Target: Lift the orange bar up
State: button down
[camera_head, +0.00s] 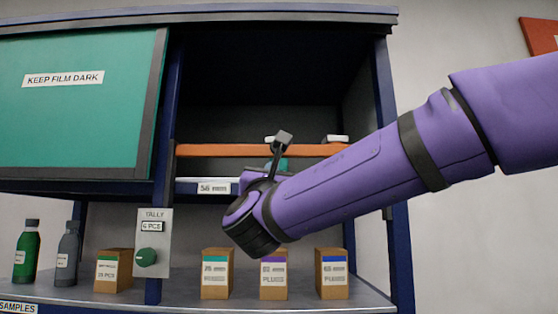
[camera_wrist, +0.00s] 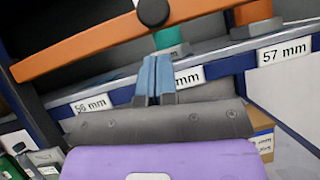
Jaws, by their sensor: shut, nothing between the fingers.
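The orange bar (camera_head: 215,150) runs across the open bay above the white-edged shelf. In the wrist view the orange bar (camera_wrist: 90,46) slants across the top, with a round dark knob (camera_wrist: 152,12) in front of it. My gripper (camera_wrist: 156,75) has its two blue-grey fingers together, with nothing between them. Its tips appear just below the bar, near a teal piece (camera_wrist: 168,36), with a visible gap to the bar in the picture. In the head view my purple arm reaches in from the right, and its wrist hides part of the shelf; the fingers are hard to make out.
The shelf edge carries a 56 mm label (camera_wrist: 94,104) and a 57 mm label (camera_wrist: 283,51). A green panel (camera_head: 75,125) closes the left bay. Below stand small boxes (camera_head: 217,273), bottles (camera_head: 27,252) and a tally plate (camera_head: 153,242). The bay above the bar looks empty.

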jog(key=v, duration=1)
jog(key=shift+a+f, duration=0.15)
jog(key=shift+f, duration=0.45)
jog(key=w+d+f+m+g+h, duration=0.1)
jog(key=d+f+m+g+h, duration=0.2)
jog(key=d, duration=0.4)
jog(key=w+d+f+m+g+h, duration=0.1)
jog(key=d+m+g+h, duration=0.25)
jog(key=d, duration=0.35)
jog(key=s+d+f+m+g, duration=0.3)
jog(key=d+f+m+g, duration=0.1)
jog(key=d, duration=0.3)
jog(key=s+d+f+m+g, duration=0.2)
jog(key=d+f+m+g, duration=0.25)
jog(key=d, duration=0.35)
jog(key=s+d+f+m+g+y, duration=0.2)
jog(key=s+f+m+g+y, duration=0.2)
jog(key=s+f+m+y, duration=0.6)
jog(key=shift+s+d+f+m, duration=0.2)
jog(key=shift+s+f+m, duration=1.3)
jog(key=shift+s+m, duration=1.85)
jog(key=shift+w, duration=0.2)
